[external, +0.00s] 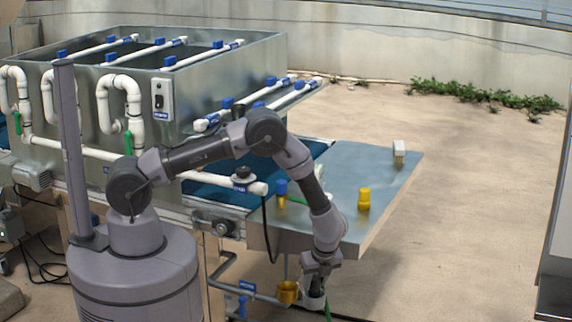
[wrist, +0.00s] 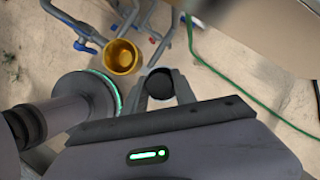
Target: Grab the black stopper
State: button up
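My gripper (external: 314,298) points down beyond the near edge of the metal table, low beside the yellow cup (external: 287,292). In the wrist view its two grey fingers (wrist: 161,88) stand on either side of a dark, round-ended piece, which looks like the black stopper (wrist: 160,84). The fingers appear closed on its sides. Its lower part is hidden between the fingers. In the external view I cannot make the stopper out at the fingertips. The yellow cup (wrist: 122,57) lies just up and left of the fingers in the wrist view, apart from them.
A grey pipe (external: 240,290) runs below the table near the cup. A green hose (wrist: 235,82) crosses the floor. Open floor lies to the right.

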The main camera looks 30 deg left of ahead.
grip_shut()
